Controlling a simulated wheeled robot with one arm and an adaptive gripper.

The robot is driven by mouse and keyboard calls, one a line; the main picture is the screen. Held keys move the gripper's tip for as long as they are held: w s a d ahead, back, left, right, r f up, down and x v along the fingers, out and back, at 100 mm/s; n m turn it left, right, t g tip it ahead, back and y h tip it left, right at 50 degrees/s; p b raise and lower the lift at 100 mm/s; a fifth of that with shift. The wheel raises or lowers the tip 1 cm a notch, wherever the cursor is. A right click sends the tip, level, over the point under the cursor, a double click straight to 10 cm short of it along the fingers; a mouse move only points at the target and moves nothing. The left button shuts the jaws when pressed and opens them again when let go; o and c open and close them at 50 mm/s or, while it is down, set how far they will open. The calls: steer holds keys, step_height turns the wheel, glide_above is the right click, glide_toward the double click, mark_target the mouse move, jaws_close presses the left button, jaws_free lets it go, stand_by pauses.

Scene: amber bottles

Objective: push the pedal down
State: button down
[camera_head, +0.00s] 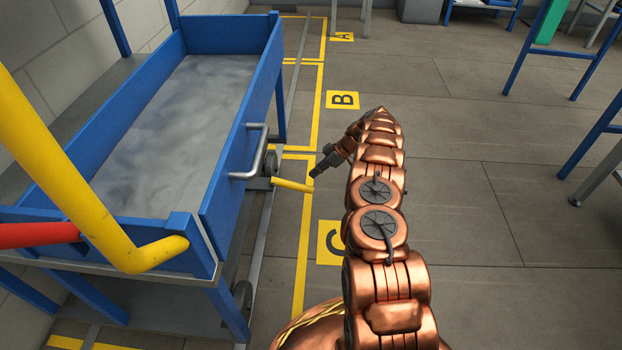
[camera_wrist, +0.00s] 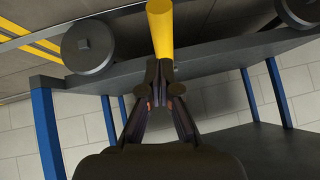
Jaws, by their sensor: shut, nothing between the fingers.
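The pedal is a short yellow bar (camera_head: 292,185) that sticks out to the right from low on the side of the blue cart. In the wrist view the yellow pedal (camera_wrist: 160,28) comes down from the top edge at the centre. My gripper (camera_head: 314,173) is shut and empty, at the outer end of the pedal. In the wrist view my gripper's fingertips (camera_wrist: 159,70) overlap the lower end of the bar. I cannot tell whether they touch it or stand just above it.
The blue cart (camera_head: 210,200) has a grey handle (camera_head: 250,160) above the pedal and wheels below. Thick yellow (camera_head: 75,160) and red (camera_head: 38,235) pipes cross the near left. The floor (camera_head: 480,230) to the right is clear; blue-legged frames (camera_head: 590,135) stand farther right.

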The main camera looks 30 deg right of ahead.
steer(key=s+d+r+p, duration=0.2)
steer(key=s+d+r, duration=0.1)
steer(key=d, duration=0.4)
steer(key=shift+d+r, duration=0.2)
steer(key=shift+r, duration=0.3)
steer(key=shift+r, duration=0.15)
